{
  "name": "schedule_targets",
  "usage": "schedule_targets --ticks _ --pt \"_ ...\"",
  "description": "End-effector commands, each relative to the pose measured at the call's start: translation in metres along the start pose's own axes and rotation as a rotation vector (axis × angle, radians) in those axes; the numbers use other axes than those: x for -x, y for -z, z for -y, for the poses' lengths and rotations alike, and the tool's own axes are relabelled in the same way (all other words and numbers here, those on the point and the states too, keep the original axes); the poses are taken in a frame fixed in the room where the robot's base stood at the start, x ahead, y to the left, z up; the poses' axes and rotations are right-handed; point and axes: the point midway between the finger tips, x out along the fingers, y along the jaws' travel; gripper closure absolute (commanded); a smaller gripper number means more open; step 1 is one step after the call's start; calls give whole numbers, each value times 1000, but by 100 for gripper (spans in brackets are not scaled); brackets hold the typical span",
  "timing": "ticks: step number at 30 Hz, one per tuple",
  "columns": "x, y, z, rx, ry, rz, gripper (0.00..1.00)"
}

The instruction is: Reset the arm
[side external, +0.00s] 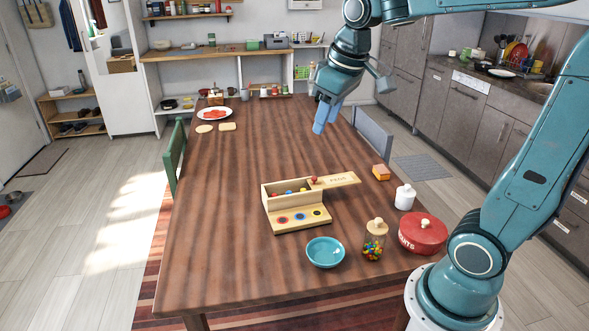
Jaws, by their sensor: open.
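My gripper (325,117) hangs above the far right part of the wooden table (230,200). It points down and is open, with nothing between its fingers. A small wooden box (283,190) stands at the middle of the table, clear of my gripper. Its top is open and colored pieces show inside. A light wooden lid or flap (336,180) sticks out to the right at its top. A lower front board (299,219) bears colored round marks.
A blue bowl (325,252), a jar of candies (374,240), a red tin (423,234), a white jar (405,197) and an orange block (381,172) stand near the front right. A plate (214,114) lies at the far left.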

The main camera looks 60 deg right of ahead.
Motion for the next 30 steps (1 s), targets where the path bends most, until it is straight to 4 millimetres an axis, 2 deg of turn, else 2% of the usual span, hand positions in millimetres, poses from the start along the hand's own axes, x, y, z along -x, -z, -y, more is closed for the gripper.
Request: schedule_targets --ticks 9,18,24,30 --pt "20 -60 40 -17 17 -88 59" --pt "20 -115 65 -39 44 -160 59" --pt "16 -134 72 -48 57 -185 59" --pt "15 -138 73 -51 60 -188 59"
